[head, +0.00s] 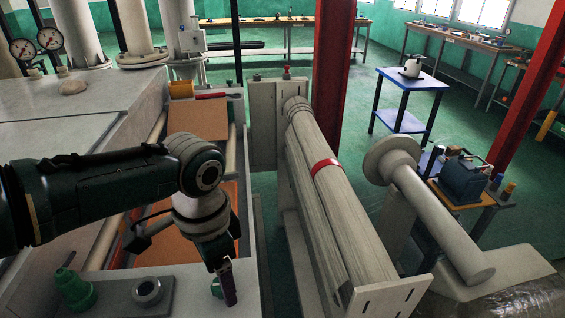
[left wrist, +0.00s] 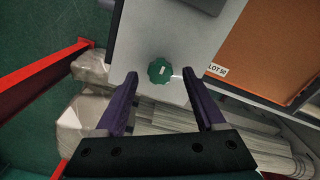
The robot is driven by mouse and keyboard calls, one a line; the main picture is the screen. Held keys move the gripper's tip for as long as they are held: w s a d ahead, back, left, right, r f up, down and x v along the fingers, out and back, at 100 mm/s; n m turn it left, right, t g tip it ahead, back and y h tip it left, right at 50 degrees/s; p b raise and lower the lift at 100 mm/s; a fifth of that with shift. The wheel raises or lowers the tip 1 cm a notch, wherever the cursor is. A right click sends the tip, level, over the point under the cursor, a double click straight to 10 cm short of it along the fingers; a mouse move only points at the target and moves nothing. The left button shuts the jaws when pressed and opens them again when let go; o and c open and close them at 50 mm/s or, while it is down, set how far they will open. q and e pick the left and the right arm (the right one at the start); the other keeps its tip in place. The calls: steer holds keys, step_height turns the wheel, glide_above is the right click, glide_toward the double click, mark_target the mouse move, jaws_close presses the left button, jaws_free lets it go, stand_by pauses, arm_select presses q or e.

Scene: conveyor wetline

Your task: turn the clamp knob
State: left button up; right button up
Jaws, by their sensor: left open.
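The clamp knob (left wrist: 162,70) is a green, scalloped knob with a small white mark on top, on a pale flat surface in the left wrist view. In the head view only a green edge of it (head: 216,288) shows beside my left gripper (head: 228,284), which points down over the frame's edge at bottom centre. My left gripper's purple fingers are open. In the left wrist view the knob appears between and slightly beyond the fingertips, and I see no contact. My right gripper is not in view.
Orange sheets (head: 198,119) lie between the machine rails. A long grey roll with a red band (head: 322,165) lies to the right.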

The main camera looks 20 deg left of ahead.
arm_select(q)
step_height(320, 180, up, 9)
steer(key=p, duration=0.1)
stand_by(0.6)
